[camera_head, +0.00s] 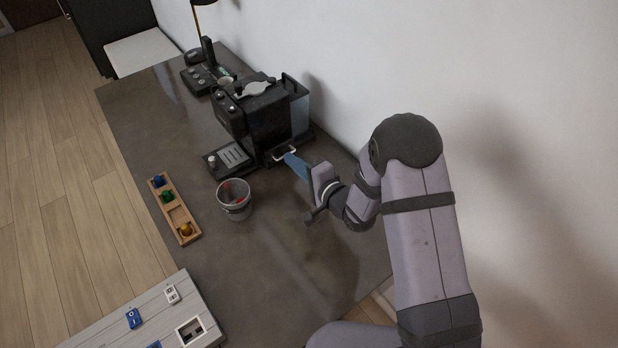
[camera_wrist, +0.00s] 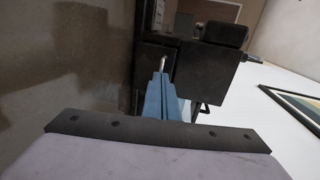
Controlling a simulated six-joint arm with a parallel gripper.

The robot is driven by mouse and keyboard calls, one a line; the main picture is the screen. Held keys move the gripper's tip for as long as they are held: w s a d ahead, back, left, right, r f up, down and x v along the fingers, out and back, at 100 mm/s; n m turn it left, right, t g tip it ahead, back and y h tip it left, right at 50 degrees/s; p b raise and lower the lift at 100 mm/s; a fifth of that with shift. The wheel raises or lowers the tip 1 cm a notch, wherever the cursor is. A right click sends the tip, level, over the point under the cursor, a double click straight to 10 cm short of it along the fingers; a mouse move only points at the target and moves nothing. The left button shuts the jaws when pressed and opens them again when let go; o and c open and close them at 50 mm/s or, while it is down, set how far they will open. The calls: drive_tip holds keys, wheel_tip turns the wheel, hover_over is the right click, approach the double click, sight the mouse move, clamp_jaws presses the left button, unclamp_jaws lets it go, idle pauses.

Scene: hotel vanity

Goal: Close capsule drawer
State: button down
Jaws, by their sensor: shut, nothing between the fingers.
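The black coffee machine (camera_head: 262,115) stands on the dark counter, close to the wall. The capsule drawer's pale handle (camera_head: 285,153) shows low on the side of the machine that faces my arm; it also shows in the wrist view (camera_wrist: 163,63). My gripper (camera_head: 288,158) has its blue fingers together and empty, with the tips at or very near the handle. In the wrist view my gripper (camera_wrist: 161,76) points at the machine's dark side (camera_wrist: 205,75). I cannot tell whether the tips touch the handle, or how far the drawer is out.
A small bucket (camera_head: 235,200) with red bits inside stands left of my gripper. A wooden tray (camera_head: 187,238) with coloured capsules lies near the counter's left edge. A pale switch panel (camera_head: 150,322) is at the lower left. The counter between bucket and arm is clear.

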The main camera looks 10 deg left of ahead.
sight(280, 148)
drive_tip(key=x, duration=0.3)
drive_tip(key=shift+r, duration=0.2)
drive_tip(key=shift+w+a+r, duration=0.1)
drive_tip(key=shift+a+r, duration=0.05)
drive_tip(key=shift+r, duration=0.2)
drive_tip(key=v, duration=1.4)
drive_tip(key=shift+f, duration=0.25)
